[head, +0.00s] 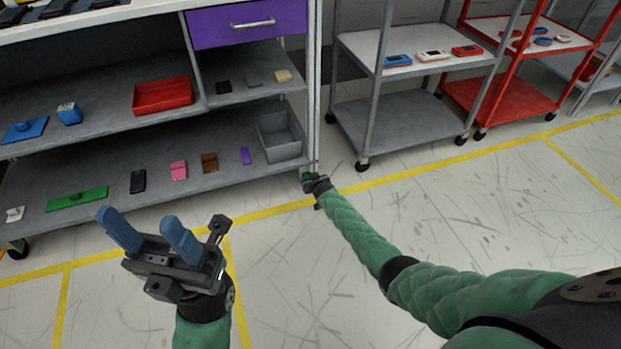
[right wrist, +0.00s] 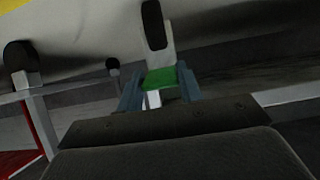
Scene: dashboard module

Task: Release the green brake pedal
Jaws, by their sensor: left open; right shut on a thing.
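The green brake pedal (right wrist: 168,77) sits at a caster with a dark wheel in the right wrist view. In the head view it is a small green spot (head: 306,175) at the foot of the shelf unit's right post. My right gripper (right wrist: 160,86) has its blue fingers on either side of the pedal and is shut on it. In the head view my right gripper (head: 310,181) is small and low by that post, partly hiding the pedal. My left gripper (head: 137,218) is open and empty above the floor, its two blue fingers spread.
The shelf unit (head: 228,90) carries a red bin (head: 162,95), a grey bin (head: 281,134) and several small items. A purple drawer (head: 247,23) is above. A grey cart (head: 385,115) and a red cart (head: 505,97) stand at right. The front floor is clear.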

